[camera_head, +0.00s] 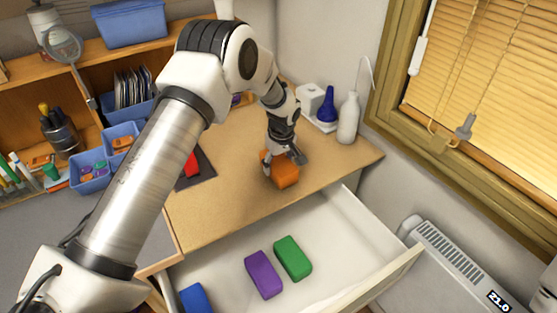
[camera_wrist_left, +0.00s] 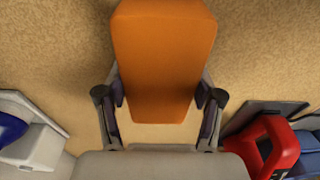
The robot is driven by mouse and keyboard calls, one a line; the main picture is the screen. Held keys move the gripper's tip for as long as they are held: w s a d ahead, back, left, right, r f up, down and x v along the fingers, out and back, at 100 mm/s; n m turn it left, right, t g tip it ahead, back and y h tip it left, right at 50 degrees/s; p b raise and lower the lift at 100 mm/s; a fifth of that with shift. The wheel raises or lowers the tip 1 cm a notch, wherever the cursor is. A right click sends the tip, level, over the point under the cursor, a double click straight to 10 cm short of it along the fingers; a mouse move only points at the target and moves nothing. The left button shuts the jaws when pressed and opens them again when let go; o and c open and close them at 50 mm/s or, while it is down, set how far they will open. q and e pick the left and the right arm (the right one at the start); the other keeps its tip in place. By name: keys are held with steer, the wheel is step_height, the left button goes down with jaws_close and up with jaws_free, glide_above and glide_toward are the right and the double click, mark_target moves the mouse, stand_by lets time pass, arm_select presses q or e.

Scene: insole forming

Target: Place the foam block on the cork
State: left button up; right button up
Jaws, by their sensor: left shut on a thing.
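An orange foam block (camera_head: 286,175) is between the fingers of my left gripper (camera_head: 284,161), over the right part of the tan desk top. In the left wrist view the orange block (camera_wrist_left: 164,55) stretches away from me, with a gripper finger against each side. The tan, speckled, cork-like surface (camera_head: 235,205) lies under it and also fills the left wrist view (camera_wrist_left: 60,60). I cannot tell whether the block touches that surface or is just above it. My right gripper is in neither view.
An open white drawer below the desk edge holds a green block (camera_head: 292,258), a purple block (camera_head: 263,274) and a blue block (camera_head: 195,299). A red object (camera_head: 192,165) lies on a dark mat. A white bottle (camera_head: 348,118) and a blue bottle (camera_head: 327,106) stand behind the gripper.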

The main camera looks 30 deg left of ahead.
mark_target(281, 163)
arm_select(q)
steer(key=shift+f, duration=0.25)
steer(key=shift+w+a+f, duration=0.1)
steer(key=shift+w+f, duration=0.05)
steer(key=shift+f, duration=0.15)
steer(key=o, duration=1.1)
steer(key=shift+o, duration=0.2)
steer(key=shift+r, duration=0.1)
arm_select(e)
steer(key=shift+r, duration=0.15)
arm_select(q)
steer(key=shift+r, duration=0.1)
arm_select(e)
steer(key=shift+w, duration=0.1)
arm_select(q)
steer(key=shift+r+b, duration=0.35)
steer(key=shift+b, duration=0.05)
steer(key=r+b, duration=0.1)
steer(key=r, duration=0.2)
steer(key=d+r+b, duration=0.1)
steer(key=r, duration=0.3)
steer(key=s+r+b, duration=0.1)
steer(key=r, duration=0.2)
steer(key=shift+d+r, duration=0.2)
steer(key=shift+r, duration=0.1)
steer(key=shift+w+r, duration=0.1)
steer(key=shift+r, duration=0.1)
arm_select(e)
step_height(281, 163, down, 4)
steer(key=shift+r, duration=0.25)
